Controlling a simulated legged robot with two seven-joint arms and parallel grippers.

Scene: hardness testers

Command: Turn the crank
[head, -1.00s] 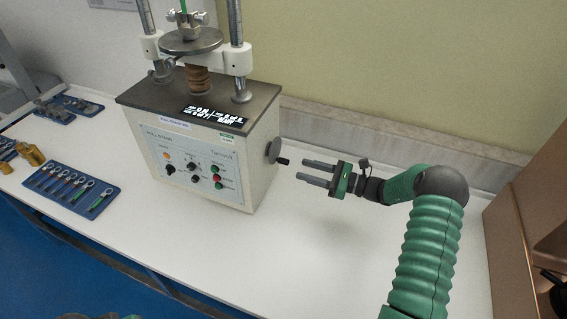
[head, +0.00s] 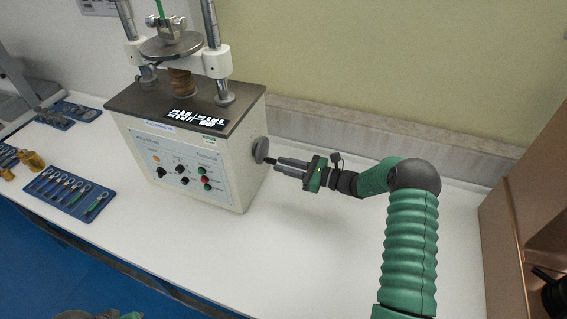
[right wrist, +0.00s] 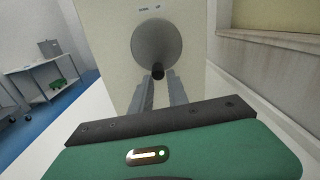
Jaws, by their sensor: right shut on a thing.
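The crank (head: 261,150) is a grey round disc with a short black handle, on the right side of the white test machine (head: 226,165). In the right wrist view the crank (right wrist: 152,42) faces me, its dark handle standing out from the lower part of the disc. My right gripper (head: 279,165) reaches in from the right, its grey fingers pointing left and shut on the handle. In the right wrist view its fingers (right wrist: 158,88) lie on either side of the handle. My left gripper does not show.
The machine has a plate and two columns on top and knobs and buttons in front. A blue tray of tools (head: 70,193) and brass pieces (head: 31,160) lie to the left. A brown box-like thing (head: 525,200) stands at the far right. The white bench (head: 300,240) is clear in front.

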